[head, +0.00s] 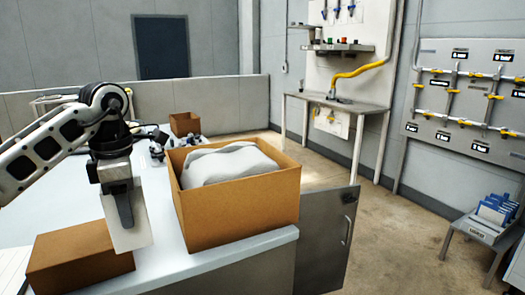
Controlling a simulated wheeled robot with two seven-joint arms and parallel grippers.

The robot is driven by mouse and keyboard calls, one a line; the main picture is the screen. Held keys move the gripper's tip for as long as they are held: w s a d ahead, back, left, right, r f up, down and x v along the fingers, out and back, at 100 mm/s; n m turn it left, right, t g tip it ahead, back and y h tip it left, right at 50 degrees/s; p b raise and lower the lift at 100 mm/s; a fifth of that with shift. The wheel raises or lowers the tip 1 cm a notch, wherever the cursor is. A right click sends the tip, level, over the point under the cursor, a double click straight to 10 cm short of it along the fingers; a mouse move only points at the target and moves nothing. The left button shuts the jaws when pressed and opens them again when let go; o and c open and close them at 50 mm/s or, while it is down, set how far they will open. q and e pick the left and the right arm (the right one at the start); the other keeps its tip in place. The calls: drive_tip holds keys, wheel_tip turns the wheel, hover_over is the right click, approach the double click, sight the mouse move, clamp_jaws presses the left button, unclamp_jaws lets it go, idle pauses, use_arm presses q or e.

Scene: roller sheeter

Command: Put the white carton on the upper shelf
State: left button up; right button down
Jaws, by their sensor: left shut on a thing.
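My left gripper (122,205) points down at the left of the view, above the pale worktop. It is shut on the white carton (133,236), a narrow white box that hangs upright below the fingers. The gripper hides part of the carton, and I cannot tell whether its base touches the worktop. A grey shelf (350,47) is fixed high on the back panel, above a grey bench, with small items on it. My right gripper is not in view.
A large open brown box (230,222) with grey cloth-like filling stands right of the carton. A closed brown box (78,258) is at its left. A small brown box (185,124) stands farther back. A grey cabinet door (327,240) stands open beside the worktop. Floor at right is mostly clear.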

use_arm(q)
drive_tip(key=s+d+f+m, duration=0.65)
drive_tip(key=d+m, duration=0.25)
drive_tip(key=m, duration=0.4)
drive_tip(key=s+d+f+m, duration=0.6)
drive_tip(key=s+d+m, duration=0.25)
drive_tip(key=m, duration=0.55)
drive_tip(key=w+a+n, duration=0.2)
drive_tip(key=a+n, duration=0.1)
drive_tip(key=a, duration=0.7)
drive_tip(key=shift+w+f, duration=0.25)
drive_tip(key=shift+f, duration=0.2)
